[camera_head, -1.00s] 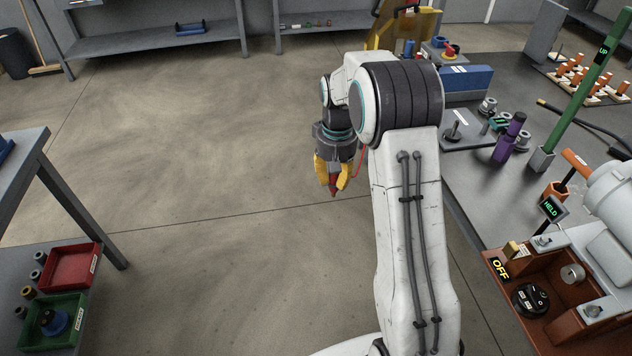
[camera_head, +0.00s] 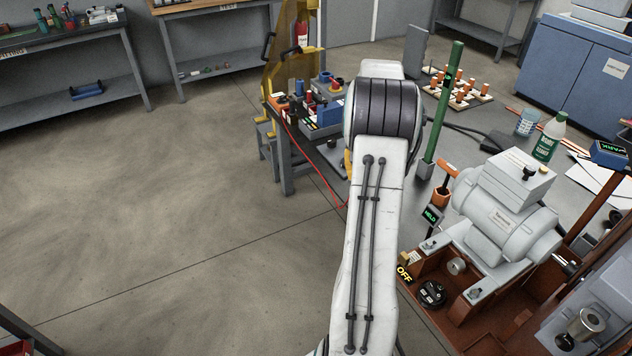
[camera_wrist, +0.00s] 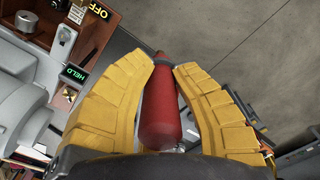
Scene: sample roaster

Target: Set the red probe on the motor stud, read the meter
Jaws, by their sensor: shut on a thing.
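In the wrist view my gripper (camera_wrist: 165,66) is shut on the red probe (camera_wrist: 163,115), one yellow finger on each side. The probe's far end narrows between the fingertips. In the head view my arm hides the probe and nearly all of the gripper. The pale grey motor (camera_head: 497,222) sits in a brown frame at right, and part of it shows at the left of the wrist view (camera_wrist: 22,112). A dark knob (camera_head: 530,173) stands on its top box; I cannot tell whether this is the stud.
A thin red lead (camera_head: 312,170) runs from the bench's back left towards my arm. A green post (camera_head: 443,105), a HELD sign (camera_head: 432,214) and an OFF sign (camera_head: 404,273) stand near the motor. A green-labelled bottle (camera_head: 550,137) is behind it. The floor at left is clear.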

